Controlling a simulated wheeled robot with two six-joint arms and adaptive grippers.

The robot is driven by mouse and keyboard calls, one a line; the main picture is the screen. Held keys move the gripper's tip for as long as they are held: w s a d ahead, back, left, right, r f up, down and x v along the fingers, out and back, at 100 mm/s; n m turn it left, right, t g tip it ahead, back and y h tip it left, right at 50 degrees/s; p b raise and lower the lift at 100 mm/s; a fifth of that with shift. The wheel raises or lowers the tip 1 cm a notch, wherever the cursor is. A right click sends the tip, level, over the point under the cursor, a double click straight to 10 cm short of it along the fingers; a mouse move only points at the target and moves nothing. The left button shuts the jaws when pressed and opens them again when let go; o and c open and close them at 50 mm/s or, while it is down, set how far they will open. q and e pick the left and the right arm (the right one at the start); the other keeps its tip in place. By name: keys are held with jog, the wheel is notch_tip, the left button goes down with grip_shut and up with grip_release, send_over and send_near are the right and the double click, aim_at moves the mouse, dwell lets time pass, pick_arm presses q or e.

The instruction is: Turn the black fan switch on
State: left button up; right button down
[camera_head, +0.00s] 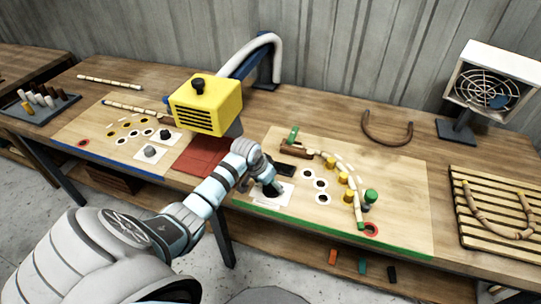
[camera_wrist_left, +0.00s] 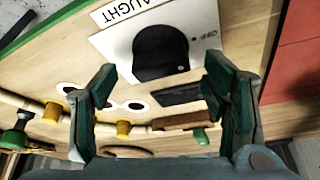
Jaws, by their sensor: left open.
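The black fan switch (camera_wrist_left: 160,52) sits on a white plate (camera_wrist_left: 122,50) with printed letters ending in "AUGHT" and an "OFF" mark beside it. In the head view the white plate (camera_head: 284,199) lies on the right-hand board, with the switch mostly hidden by my gripper. My left gripper (camera_head: 271,183) is over the plate and points down at it. In the wrist view its two green-padded fingers (camera_wrist_left: 160,75) are spread apart with nothing between them, on either side of the switch; contact cannot be told. My right gripper is not in view.
A white box fan (camera_head: 493,78) stands at the back right. A yellow box (camera_head: 206,104) with a black knob stands left of the gripper. A wooden handle (camera_head: 297,150), yellow pegs (camera_head: 344,178) and a bent rattan strip are on the right board. A slatted rack (camera_head: 500,235) is at right.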

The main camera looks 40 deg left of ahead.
pick_arm(q)
jog(key=shift+x, duration=1.05)
jog(key=shift+r, duration=0.1)
jog(key=c, duration=1.1)
jog(key=o, duration=1.1)
jog(key=v, duration=1.2)
